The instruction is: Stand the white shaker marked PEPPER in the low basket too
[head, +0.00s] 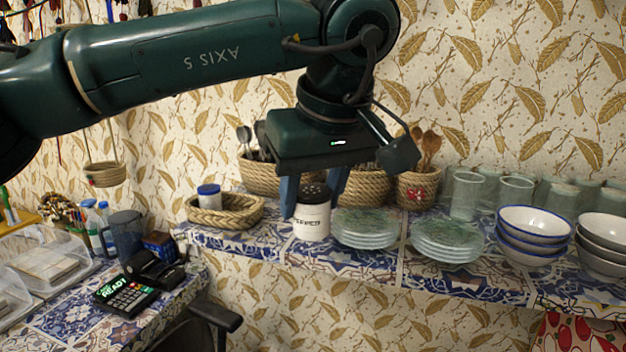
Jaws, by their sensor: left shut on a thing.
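The white shaker marked PEPPER (311,220) has a dark perforated top and stands upright at the front of the tiled shelf, right of the low basket. My left gripper (313,190) points down and is shut on the shaker, one blue finger at each side of its upper part. I cannot tell whether the shaker's base touches the shelf. The low basket (231,217) is a shallow oval of woven straw. The basket's right part looks free. My right gripper is not in view.
Stacked glass plates (364,240) stand close to the right of the pepper shaker. Taller woven baskets (262,178) with utensils stand behind. Glasses (466,196) and stacked bowls (532,238) are further right. A card terminal (126,296) lies on the lower left counter.

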